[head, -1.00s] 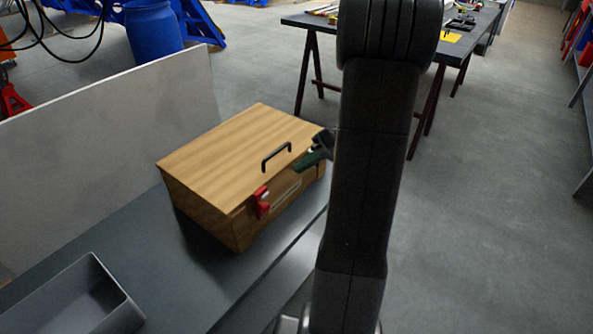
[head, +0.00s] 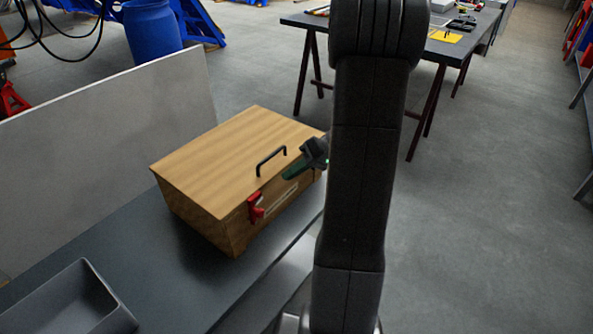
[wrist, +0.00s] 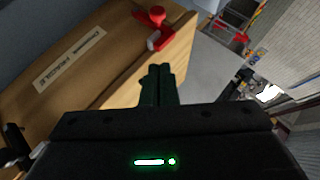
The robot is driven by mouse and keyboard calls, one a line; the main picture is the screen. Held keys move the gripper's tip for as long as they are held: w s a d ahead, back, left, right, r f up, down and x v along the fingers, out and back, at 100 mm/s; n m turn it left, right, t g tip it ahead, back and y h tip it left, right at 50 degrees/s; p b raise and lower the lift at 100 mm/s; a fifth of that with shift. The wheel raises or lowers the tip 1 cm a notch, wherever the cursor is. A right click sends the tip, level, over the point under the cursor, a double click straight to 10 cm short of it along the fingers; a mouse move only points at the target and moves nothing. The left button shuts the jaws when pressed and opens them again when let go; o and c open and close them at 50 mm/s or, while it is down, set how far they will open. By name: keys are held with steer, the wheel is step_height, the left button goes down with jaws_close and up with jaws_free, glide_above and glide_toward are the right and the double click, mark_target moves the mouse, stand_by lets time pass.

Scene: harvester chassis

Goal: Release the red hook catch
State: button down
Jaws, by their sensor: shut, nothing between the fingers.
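The red hook catch (head: 255,207) is on the front of a wooden box (head: 225,160), near its left end in the head view. In the wrist view the catch (wrist: 152,20) is at the top, on the box's front face (wrist: 85,60). My gripper (head: 291,173) is in front of the box, to the right of the catch and apart from it. In the wrist view my gripper's green fingers (wrist: 158,72) are together with nothing between them, pointing toward the catch. The box lid is down. Its black handle (head: 270,160) is on top.
The box stands on a dark bench (head: 170,270) with a pale panel (head: 120,140) behind it. A grey open bin (head: 70,300) is at the bench's left end. A label plate (wrist: 68,60) is on the box front. My arm hides part of the head view.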

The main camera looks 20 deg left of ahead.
mark_target(260, 194)
steer(key=x, duration=0.6)
steer(key=shift+r+p, duration=0.1)
steer(key=shift+p, duration=0.25)
steer(key=s+f, duration=0.3)
steer(key=shift+a+p, duration=0.2)
steer(key=shift+p, duration=0.1)
